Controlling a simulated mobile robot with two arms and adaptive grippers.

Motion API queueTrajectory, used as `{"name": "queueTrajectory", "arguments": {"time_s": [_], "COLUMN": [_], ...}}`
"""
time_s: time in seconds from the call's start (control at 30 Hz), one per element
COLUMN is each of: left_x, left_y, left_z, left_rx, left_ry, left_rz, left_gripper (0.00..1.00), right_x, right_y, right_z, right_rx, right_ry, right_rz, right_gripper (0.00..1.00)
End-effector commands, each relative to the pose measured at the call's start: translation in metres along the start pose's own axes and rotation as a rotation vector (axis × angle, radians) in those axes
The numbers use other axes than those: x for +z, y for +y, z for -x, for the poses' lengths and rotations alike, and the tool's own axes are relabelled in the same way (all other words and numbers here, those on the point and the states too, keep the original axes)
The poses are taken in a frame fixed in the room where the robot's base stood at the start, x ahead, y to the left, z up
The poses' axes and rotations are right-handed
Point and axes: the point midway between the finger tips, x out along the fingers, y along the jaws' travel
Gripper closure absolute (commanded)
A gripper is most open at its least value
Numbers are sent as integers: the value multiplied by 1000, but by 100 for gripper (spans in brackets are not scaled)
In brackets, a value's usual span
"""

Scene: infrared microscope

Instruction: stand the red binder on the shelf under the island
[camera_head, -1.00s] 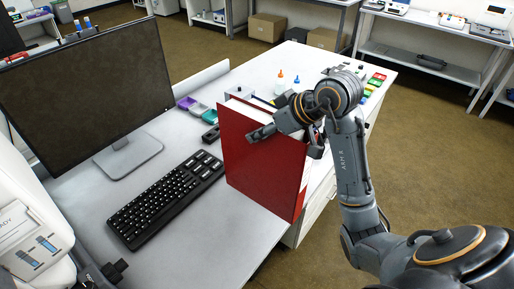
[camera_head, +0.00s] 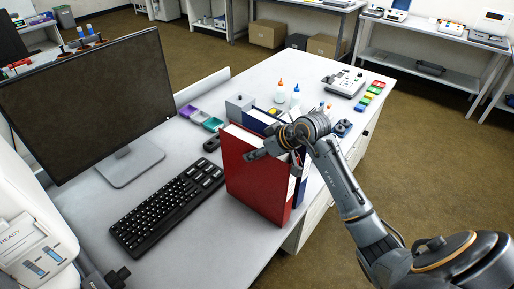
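The red binder (camera_head: 254,181) stands upright near the island's front edge, right of the keyboard, its broad red cover towards me. My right gripper (camera_head: 263,154) is at the binder's upper part. One finger lies across the red cover; the other is hidden behind it, and the gripper looks shut on the binder. A blue binder (camera_head: 301,186) stands close behind the red one, partly hidden. Whether the red binder's lower edge touches the top is hard to tell. The shelf under the island is not visible. My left gripper is not in view.
The keyboard (camera_head: 167,208) and monitor (camera_head: 90,105) are left of the binder. Small coloured trays (camera_head: 200,116), bottles (camera_head: 281,92) and a grey device (camera_head: 343,83) are on the island top (camera_head: 262,75) farther back. The brown floor at right is open.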

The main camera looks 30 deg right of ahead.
Motion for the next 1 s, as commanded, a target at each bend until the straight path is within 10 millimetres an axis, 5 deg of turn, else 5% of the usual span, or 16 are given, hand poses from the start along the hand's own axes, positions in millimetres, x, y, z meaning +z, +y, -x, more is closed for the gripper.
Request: {"name": "queueTrajectory", "arguments": {"time_s": [0.27,0.3,0.4,0.77,1.0], "left_x": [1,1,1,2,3], "left_y": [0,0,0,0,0], "left_z": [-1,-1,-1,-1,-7], "left_rx": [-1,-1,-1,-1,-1], "left_ry": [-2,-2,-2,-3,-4], "left_rz": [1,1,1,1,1], "left_gripper": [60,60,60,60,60], "right_x": [0,2,2,0,1], "right_y": [0,0,0,0,1], "right_z": [-1,-2,-2,0,34], "right_rx": [1,-1,0,1,4], "right_ry": [4,0,0,1,2], "right_rz": [0,-1,0,1,4], "right_gripper": [100,52,31,31,31]}}
